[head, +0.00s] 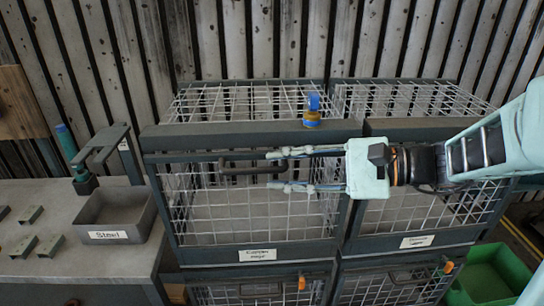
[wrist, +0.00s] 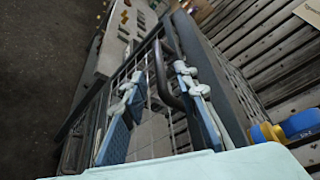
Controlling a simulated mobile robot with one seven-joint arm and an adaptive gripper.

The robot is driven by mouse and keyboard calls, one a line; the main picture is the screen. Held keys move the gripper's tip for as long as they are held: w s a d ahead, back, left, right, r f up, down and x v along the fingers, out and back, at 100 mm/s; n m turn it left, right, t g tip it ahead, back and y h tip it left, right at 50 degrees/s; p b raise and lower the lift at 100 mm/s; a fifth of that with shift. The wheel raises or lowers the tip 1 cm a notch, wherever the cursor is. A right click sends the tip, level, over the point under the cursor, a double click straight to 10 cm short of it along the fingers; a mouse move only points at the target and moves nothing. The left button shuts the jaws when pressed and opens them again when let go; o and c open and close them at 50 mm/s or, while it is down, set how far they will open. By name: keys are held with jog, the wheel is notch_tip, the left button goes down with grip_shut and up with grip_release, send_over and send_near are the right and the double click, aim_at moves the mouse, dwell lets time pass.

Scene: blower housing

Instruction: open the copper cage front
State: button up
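The copper cage (head: 262,225) is the upper left wire cage, with a label (head: 258,255) on its lower frame bar. Its front is shut, and a dark bar handle (head: 240,170) sits on its upper part. My gripper (head: 272,171) comes in from the right with its fingers spread, one above and one below the handle's right end. In the wrist view, the handle (wrist: 163,75) shows between the two open fingers (wrist: 155,90), apart from both.
A second cage (head: 420,215) adjoins on the right, partly behind my arm. More cages with orange-tipped fittings (head: 301,283) are below. A workbench (head: 100,262) with a grey steel tray (head: 110,214) is at left. A green bin (head: 495,272) stands at lower right.

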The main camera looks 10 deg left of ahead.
aim_at(272, 170)
jog(key=shift+x, duration=2.2)
jog(key=shift+c, duration=0.3)
grip_shut()
